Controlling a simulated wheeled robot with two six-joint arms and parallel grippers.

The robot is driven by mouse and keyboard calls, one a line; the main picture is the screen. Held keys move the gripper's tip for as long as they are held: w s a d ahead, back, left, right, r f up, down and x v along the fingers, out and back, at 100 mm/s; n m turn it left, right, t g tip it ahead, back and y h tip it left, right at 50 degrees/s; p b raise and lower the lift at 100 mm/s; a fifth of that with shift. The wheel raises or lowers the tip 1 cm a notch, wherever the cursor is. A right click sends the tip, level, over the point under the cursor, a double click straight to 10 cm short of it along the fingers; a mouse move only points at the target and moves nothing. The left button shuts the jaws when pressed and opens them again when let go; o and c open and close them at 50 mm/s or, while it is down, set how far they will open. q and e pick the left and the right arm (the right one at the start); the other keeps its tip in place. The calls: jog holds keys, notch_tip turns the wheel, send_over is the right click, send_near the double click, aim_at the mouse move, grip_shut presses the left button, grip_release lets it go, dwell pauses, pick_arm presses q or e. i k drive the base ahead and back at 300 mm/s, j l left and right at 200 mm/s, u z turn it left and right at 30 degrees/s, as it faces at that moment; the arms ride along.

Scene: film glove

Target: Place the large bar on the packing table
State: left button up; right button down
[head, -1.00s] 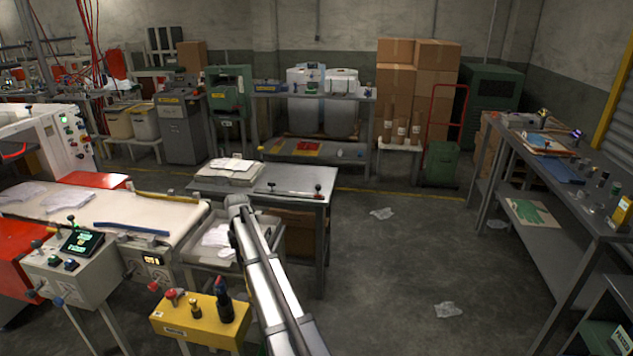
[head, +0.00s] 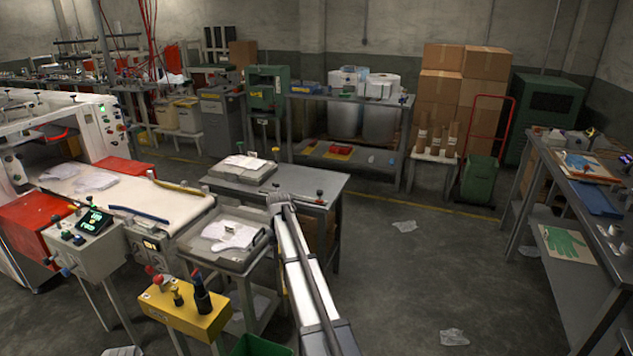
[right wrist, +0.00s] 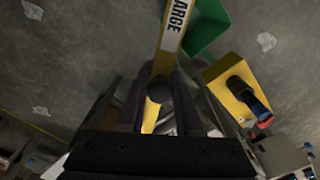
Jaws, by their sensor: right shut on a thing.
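My right gripper (right wrist: 160,95) is shut on a long yellow bar (right wrist: 165,52) with a white label reading LARGE. In the right wrist view the bar runs up between the two dark fingers and past the top edge, over the floor. In the head view my right arm rises from the bottom middle; its gripper and the bar cannot be made out there. A grey metal table (head: 318,183) behind the arm carries a tray of white gloves (head: 243,163) and a small red-knobbed item. No sign names it as the packing table. My left gripper is out of view.
A white conveyor (head: 150,200) with yellow and blue bars on it stands left. A yellow control box (head: 185,310) and green bin (head: 262,346) are close in front. A glove tray stand (head: 205,255) adjoins the table. A workbench (head: 560,185) is right; floor between is mostly clear.

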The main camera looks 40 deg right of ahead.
aim_at(323, 184)
jog(key=i+l, duration=0.1)
jog(key=l, duration=0.6)
jog(key=i+l+u, duration=0.1)
jog(key=l, duration=0.65)
jog(key=i+l, duration=0.15)
jog(key=l, duration=0.2)
jog(key=i+l, duration=0.1)
jog(key=l, duration=0.3)
jog(key=i+l+u, duration=0.1)
jog(key=l, duration=0.25)
jog(key=i+l, duration=0.2)
jog(key=l, duration=0.2)
jog(key=i+l, duration=0.1)
jog(key=l, duration=0.3)
jog(key=i+l+u, duration=0.1)
jog(key=i+l, duration=0.5)
jog(key=i, duration=0.5)
